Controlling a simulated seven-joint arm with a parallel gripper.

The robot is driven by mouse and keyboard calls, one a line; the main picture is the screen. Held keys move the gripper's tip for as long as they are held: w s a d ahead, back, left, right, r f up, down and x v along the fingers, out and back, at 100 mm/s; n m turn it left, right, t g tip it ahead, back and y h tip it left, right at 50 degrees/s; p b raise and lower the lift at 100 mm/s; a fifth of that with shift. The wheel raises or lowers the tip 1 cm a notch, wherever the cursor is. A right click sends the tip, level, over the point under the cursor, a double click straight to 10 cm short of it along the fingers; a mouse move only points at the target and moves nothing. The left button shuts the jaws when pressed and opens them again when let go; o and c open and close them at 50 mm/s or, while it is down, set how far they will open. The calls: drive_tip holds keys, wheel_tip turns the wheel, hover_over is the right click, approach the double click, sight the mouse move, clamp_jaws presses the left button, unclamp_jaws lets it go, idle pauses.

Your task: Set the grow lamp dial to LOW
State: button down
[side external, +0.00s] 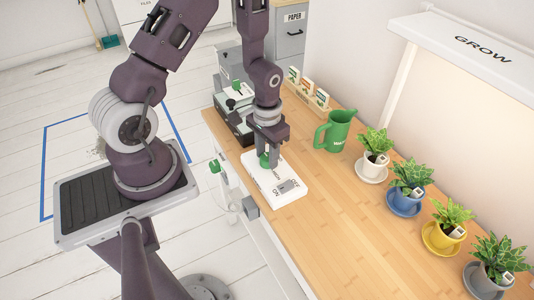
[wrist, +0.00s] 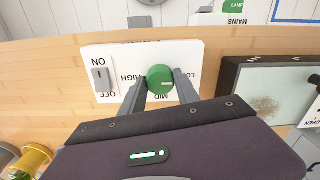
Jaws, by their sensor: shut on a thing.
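The white control panel (wrist: 120,55) lies on the desk, and its lettering is upside down in the wrist view. Its green dial (wrist: 160,78) is between the fingers of my gripper (wrist: 160,87), which is shut on it. A short pale mark shows on the dial's right part, pointing roughly right. HIGH is printed left of the dial and MID below it. In the side view, my gripper (side external: 268,155) reaches down onto the green dial (side external: 265,161) at the panel's (side external: 285,178) far end.
An ON/OFF rocker switch (wrist: 101,78) is on the same panel. A dark-framed device (side external: 235,118) stands close behind my gripper. A green watering can (side external: 336,131) and several potted plants (side external: 411,176) stand to the right. The desk's front middle (side external: 345,230) is clear.

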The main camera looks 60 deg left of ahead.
sight(267, 157)
drive_tip(key=shift+w, duration=0.1)
idle(0.3)
drive_tip(key=c, duration=0.9)
unclamp_jaws()
drive_tip(key=shift+r, duration=0.15)
wheel_tip(267, 157, up, 7)
drive_tip(key=shift+f, duration=0.1)
